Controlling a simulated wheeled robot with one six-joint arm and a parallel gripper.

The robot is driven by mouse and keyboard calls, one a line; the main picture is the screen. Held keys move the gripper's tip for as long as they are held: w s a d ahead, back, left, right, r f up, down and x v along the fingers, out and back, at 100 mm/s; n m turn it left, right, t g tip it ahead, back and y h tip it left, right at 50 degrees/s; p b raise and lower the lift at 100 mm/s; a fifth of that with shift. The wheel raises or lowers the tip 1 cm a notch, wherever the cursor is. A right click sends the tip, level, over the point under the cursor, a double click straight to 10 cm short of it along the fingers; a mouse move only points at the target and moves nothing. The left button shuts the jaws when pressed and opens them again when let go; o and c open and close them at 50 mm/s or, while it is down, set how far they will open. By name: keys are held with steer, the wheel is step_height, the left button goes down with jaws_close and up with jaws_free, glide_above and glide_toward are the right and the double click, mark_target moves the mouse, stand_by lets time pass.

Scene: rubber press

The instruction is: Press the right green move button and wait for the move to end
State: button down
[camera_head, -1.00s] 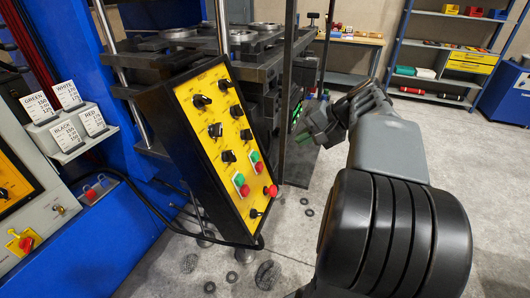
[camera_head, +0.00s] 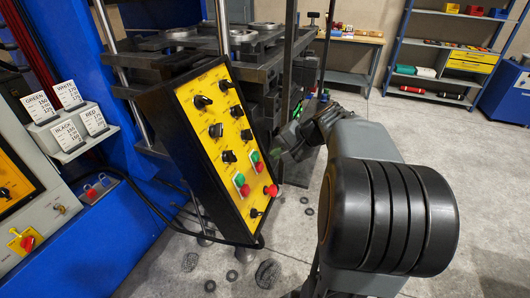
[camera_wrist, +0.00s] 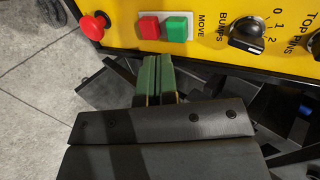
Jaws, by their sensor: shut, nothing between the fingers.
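The tilted yellow control panel (camera_head: 216,132) has two pairs of green and red buttons near its lower end. The right green button (camera_head: 255,156) sits above its red button (camera_head: 259,166). In the wrist view a green button (camera_wrist: 177,29) and a red button (camera_wrist: 149,27) sit side by side, next to the word MOVE. My gripper (camera_head: 285,160) is just right of the panel's right edge. No contact with a button shows.
A red mushroom button (camera_head: 271,191) sticks out near the right buttons; it also shows in the wrist view (camera_wrist: 95,25). Black knobs (camera_head: 203,101) line the panel. The dark press (camera_head: 180,52) stands behind it. Black rings lie on the grey floor (camera_head: 300,235).

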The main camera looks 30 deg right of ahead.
mark_target(258, 157)
steer(key=shift+w+a+f+p, duration=0.2)
steer(key=shift+w+a+f, duration=0.25)
steer(key=shift+w+a, duration=0.35)
steer(key=shift+w+a+f+p, duration=0.2)
steer(key=shift+w+a+f, duration=0.25)
steer(key=shift+w+a, duration=0.25)
steer(key=shift+d, duration=0.1)
